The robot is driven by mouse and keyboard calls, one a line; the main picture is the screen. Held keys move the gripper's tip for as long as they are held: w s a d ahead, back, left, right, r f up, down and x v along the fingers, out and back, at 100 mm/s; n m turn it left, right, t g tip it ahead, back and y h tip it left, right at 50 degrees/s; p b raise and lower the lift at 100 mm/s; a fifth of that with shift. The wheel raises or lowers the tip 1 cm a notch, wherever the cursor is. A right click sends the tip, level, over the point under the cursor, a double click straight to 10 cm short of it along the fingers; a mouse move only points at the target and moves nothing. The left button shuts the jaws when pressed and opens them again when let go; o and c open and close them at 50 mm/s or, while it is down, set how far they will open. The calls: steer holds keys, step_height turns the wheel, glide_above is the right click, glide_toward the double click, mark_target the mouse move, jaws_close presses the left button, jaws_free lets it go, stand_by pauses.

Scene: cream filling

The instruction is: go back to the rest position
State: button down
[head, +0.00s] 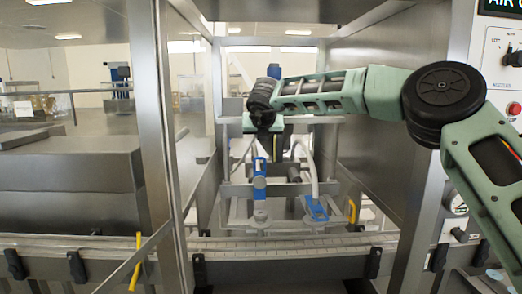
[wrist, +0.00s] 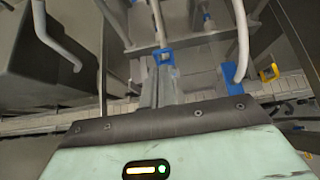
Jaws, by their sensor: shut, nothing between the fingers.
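My arm reaches in from the right in the head view, through the opening of the metal frame. My gripper (head: 268,146) hangs at its end, above the filling nozzles, and is partly lost against the machine parts behind it. In the wrist view my gripper (wrist: 160,84) shows as grey fingers beyond the pale green housing. It is shut and empty. A blue-handled valve (head: 259,167) stands just below it in the head view, and a second blue-handled part (head: 316,208) sits lower right. I cannot tell whether the gripper touches any of them.
Steel posts (head: 158,140) flank the opening on the left. A steel panel (head: 385,150) closes the right side. A conveyor (head: 290,244) runs across below. White hoses (wrist: 241,45) hang close to the gripper. A control panel (head: 502,75) stands at the far right.

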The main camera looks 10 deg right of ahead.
steer(key=shift+s+r, duration=0.25)
steer(key=shift+r, duration=0.2)
